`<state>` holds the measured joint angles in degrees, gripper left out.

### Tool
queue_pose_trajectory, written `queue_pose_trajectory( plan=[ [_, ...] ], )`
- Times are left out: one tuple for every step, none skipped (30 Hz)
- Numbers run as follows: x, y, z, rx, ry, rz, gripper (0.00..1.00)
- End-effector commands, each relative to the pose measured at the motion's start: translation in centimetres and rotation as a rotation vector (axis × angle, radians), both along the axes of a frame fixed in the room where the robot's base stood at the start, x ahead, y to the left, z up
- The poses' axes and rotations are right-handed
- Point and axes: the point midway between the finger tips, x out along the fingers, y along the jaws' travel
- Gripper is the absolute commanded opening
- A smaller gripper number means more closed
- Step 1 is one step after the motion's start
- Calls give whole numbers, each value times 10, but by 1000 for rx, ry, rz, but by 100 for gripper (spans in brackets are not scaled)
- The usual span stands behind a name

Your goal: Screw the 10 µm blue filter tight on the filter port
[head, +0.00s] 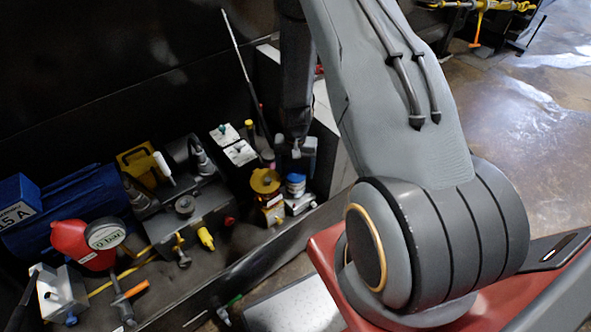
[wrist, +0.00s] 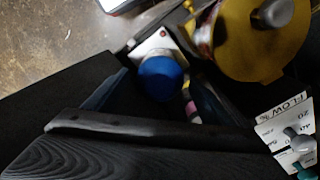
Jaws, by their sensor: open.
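A blue round-topped part, which looks like the blue filter (head: 296,182), stands upright on a small pale block (head: 301,204) at the right end of the equipment row. Its label cannot be read, and whether it is seated tight cannot be told. In the wrist view the blue cap (wrist: 160,78) shows from above near the middle, beside a white block face (wrist: 158,45). My gripper (head: 297,150) is open, pointing down close above and behind the blue part in the head view. Its dark fingers show on both sides of the cap's near edge; contact cannot be told.
A yellow round-topped unit (head: 265,182) stands immediately left of the blue part and also shows large in the wrist view (wrist: 250,45). White FLOW tags (wrist: 282,125) are close on the right. A grey valve box (head: 185,215) and red funnel (head: 82,243) stand further left.

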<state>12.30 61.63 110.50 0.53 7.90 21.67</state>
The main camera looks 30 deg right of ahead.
Motion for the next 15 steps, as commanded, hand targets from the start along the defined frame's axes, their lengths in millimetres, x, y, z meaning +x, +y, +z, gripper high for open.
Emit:
queue_pose_trajectory(
  plan=[
    [0,0,0,0,0,58,77],
    [0,0,0,0,0,96,77],
    [0,0,0,0,0,142,77],
    [0,0,0,0,0,174,77],
    [0,0,0,0,0,201,77],
    [0,0,0,0,0,231,77],
    [0,0,0,0,0,248,77],
    [0,0,0,0,0,261,77],
    [0,0,0,0,0,273,77],
    [0,0,0,0,0,281,77],
    [0,0,0,0,0,294,77],
    [0,0,0,0,0,319,77],
    [0,0,0,0,0,346,77],
    [0,0,0,0,0,380,77],
    [0,0,0,0,-1,430,77]
  ],
)
